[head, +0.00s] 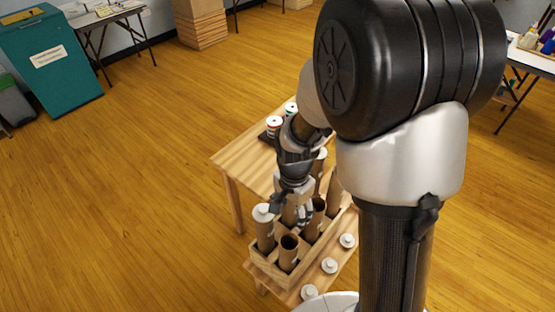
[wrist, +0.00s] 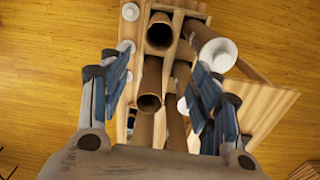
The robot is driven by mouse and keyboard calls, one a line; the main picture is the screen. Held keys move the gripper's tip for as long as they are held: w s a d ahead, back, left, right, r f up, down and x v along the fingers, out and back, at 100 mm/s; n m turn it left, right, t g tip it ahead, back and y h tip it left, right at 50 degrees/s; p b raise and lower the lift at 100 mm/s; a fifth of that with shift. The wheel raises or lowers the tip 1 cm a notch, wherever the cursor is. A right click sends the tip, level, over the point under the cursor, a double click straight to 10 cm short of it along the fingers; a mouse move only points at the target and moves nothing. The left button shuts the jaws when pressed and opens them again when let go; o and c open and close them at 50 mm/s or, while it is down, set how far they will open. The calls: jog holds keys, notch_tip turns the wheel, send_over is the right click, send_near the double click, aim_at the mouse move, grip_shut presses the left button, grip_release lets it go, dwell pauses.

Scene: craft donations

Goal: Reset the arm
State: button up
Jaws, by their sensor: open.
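My gripper (head: 290,210) is open and points down over a wooden crate (head: 265,268) of brown cardboard tubes. Its two blue-grey fingers are spread apart in the wrist view (wrist: 160,88). Uncapped tubes, one with its open mouth low in the picture (wrist: 149,103), show between the fingers in that view; I see no finger touching them. Another open tube (head: 288,254) stands at the crate's near end. A tube with a white cap (head: 264,213) stands at its left; a white-capped tube also shows at upper right in the wrist view (wrist: 217,54). My arm hides part of the crate.
Loose white caps (head: 347,241) lie on the wooden bench right of the crate. Small round containers (head: 274,123) stand on the wooden table (head: 228,160) behind. A teal bin (head: 55,65) and boxes (head: 200,25) are far off. Floor at left is clear.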

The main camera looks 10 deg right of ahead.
jog(key=shift+r, duration=0.1)
jog(key=s+r+n+t, duration=0.2)
jog(key=s+r+n, duration=0.3)
jog(key=r, duration=0.5)
jog(key=s+r+n+t, duration=0.2)
jog(key=s+r+n, duration=0.4)
jog(key=s+r, duration=0.4)
jog(key=shift+r+t+b, duration=0.3)
jog(key=shift+r+b, duration=0.05)
jog(key=shift+r, duration=0.25)
